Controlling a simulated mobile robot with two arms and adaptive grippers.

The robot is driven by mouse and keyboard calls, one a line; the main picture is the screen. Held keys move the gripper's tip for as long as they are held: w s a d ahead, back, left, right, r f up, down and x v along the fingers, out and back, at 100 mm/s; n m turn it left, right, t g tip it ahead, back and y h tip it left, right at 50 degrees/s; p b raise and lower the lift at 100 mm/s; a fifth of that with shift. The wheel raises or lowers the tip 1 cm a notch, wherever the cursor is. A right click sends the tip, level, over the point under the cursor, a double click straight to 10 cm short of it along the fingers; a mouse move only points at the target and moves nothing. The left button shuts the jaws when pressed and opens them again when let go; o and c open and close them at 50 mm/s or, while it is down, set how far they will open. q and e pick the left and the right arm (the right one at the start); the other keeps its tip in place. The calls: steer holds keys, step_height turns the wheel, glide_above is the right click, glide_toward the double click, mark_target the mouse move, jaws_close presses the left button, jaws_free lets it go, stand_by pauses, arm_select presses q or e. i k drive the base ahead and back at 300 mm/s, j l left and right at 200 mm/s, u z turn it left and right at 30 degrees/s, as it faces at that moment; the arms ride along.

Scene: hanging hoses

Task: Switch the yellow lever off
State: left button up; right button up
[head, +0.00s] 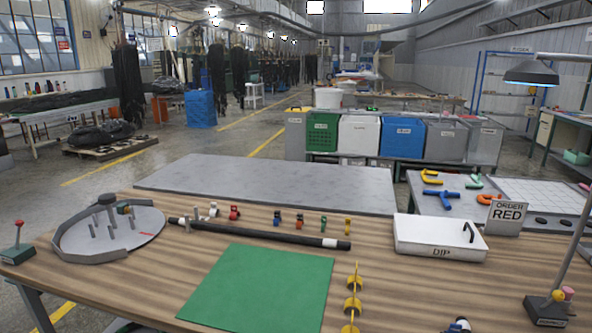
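A small ball-topped yellow lever (558,295) stands on a dark box (546,311) at the right front of the wooden table. The label on the box is too small to read. Another lever, with a red knob (19,223), stands on a green box (17,253) at the table's far left. No gripper can be made out in the head view. A small white, blue and black part is cut off by the bottom edge, right of the middle; I cannot tell what it is.
A slanted grey pole (575,240) rises by the yellow lever. A white DIP tray (440,238) and an ORDER RED sign (503,216) stand behind. A black hose (270,234), green mat (258,287) and yellow clips (352,304) lie to the left.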

mark_target(557, 295)
steer(key=z, duration=1.5)
